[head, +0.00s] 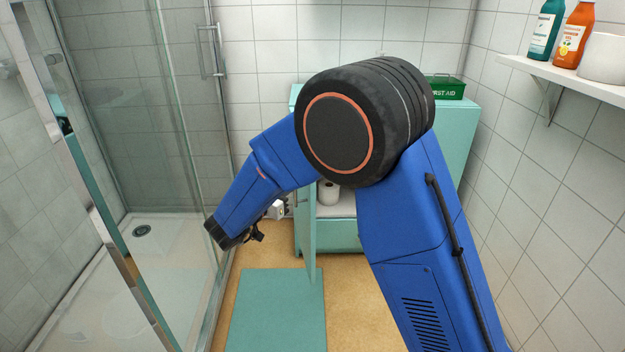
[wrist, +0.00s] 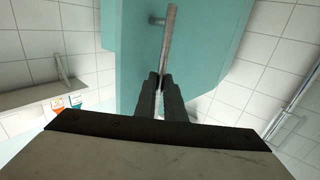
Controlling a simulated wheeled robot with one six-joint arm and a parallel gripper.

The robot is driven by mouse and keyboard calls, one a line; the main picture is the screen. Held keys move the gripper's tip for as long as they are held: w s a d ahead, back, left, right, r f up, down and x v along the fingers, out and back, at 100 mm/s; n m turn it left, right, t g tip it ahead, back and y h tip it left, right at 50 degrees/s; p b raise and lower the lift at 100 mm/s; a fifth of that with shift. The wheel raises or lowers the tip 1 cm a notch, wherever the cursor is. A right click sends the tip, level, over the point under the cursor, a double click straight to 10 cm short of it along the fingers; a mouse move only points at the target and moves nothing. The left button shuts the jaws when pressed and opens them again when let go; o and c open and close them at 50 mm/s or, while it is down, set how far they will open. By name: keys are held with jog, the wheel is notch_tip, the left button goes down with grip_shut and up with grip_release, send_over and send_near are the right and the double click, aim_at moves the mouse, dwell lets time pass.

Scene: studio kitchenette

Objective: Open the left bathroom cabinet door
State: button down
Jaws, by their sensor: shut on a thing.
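The teal bathroom cabinet (head: 458,140) stands against the back wall, partly hidden behind my arm. Its left door (head: 309,240) is swung out toward me and shows almost edge-on. Behind it, part of the open inside is visible, with a white paper roll (head: 328,193) on a shelf. The right door is hidden by my arm. In the wrist view, my gripper (wrist: 160,84) is shut on the grey bar handle (wrist: 169,40) of the teal door (wrist: 128,58). In the head view, my gripper (head: 288,204) is small at the left side of the open door.
A glass shower enclosure (head: 185,110) stands on the left. A teal mat (head: 277,310) lies on the floor before the cabinet. A green first aid box (head: 446,88) sits on the cabinet top. A white wall shelf (head: 575,80) with bottles is at upper right.

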jog(key=w+a, duration=0.1)
jog(key=a, duration=1)
jog(key=shift+w, duration=0.2)
jog(key=shift+a+r, duration=0.1)
jog(key=c, duration=1.9)
grip_release()
jog(key=shift+o, duration=0.2)
jog(key=v, duration=0.7)
jog(key=shift+s, duration=0.2)
jog(key=shift+a, duration=0.15)
